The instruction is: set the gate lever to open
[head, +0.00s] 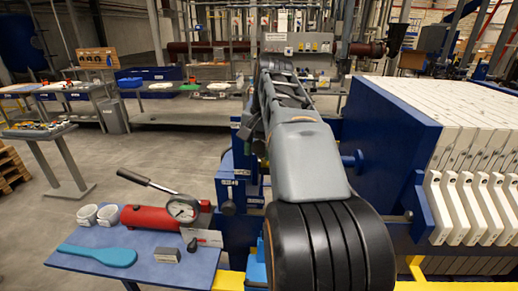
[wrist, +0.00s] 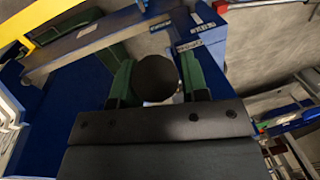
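In the wrist view the two green fingers of my gripper (wrist: 160,82) stand apart. A dark round knob (wrist: 158,77) fills most of the space between them; I cannot tell if they press on it. The knob may be the end of the gate lever, but its shaft is not clear. Behind it are a blue frame (wrist: 60,110) and a small white label (wrist: 189,45) whose text I cannot read. In the head view my arm hides my gripper. A black knob (head: 228,207) shows left of my arm on the blue frame (head: 237,185).
A blue side table (head: 75,277) at the lower left holds a red pump (head: 150,217) with a gauge (head: 183,209), white cups and a blue scraper (head: 97,256). The filter press with white plates (head: 450,205) stands at the right. Open floor (head: 150,150) lies at the left.

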